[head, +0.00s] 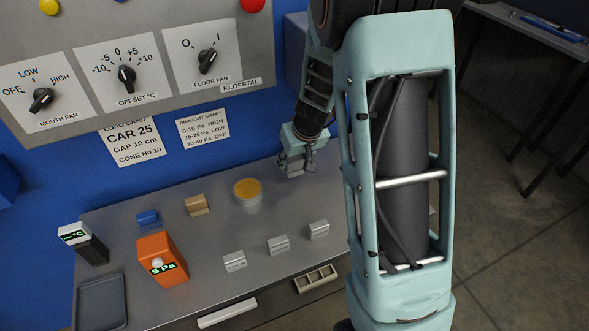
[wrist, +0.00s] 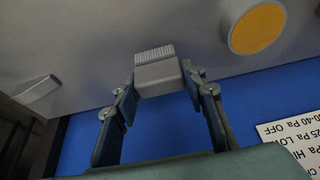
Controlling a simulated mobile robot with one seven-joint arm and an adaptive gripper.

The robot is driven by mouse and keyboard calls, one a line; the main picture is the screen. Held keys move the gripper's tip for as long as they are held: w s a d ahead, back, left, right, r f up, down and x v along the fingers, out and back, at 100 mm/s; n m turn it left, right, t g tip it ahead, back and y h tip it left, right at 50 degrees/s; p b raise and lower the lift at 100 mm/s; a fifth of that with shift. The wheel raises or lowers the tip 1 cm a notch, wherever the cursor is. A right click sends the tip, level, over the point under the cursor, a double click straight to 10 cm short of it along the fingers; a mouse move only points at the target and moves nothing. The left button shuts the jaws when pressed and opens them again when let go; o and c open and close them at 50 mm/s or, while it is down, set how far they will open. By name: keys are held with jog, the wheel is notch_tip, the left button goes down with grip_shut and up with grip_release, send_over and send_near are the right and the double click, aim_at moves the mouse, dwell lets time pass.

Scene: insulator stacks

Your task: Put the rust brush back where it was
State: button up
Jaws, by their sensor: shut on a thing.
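My gripper (head: 297,160) is over the far right part of the grey bench, to the right of the round pot with the yellow top. In the wrist view my gripper (wrist: 158,82) is shut on a small grey block with a ridged, bristle-like face, which I take as the rust brush (wrist: 155,54). The fingers lie on both sides of it. In the head view the brush is small and mostly hidden by the fingers. I cannot tell whether it touches the bench.
The yellow-topped pot (head: 247,195) stands close on the left. Beyond it are a tan block (head: 197,205) and a blue block (head: 148,218). Three silver blocks (head: 278,245) line the front. An orange meter (head: 162,260) stands left. A blue wall rises behind.

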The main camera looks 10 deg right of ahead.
aim_at(295, 168)
notch_tip(295, 168, down, 4)
jog(key=shift+w+d+r+b, duration=0.15)
jog(key=shift+r+b, duration=0.05)
jog(key=shift+b, duration=0.15)
jog(key=o, duration=1.1)
jog(key=shift+r, duration=0.1)
jog(key=p+v, duration=0.3)
jog(key=v, duration=0.9)
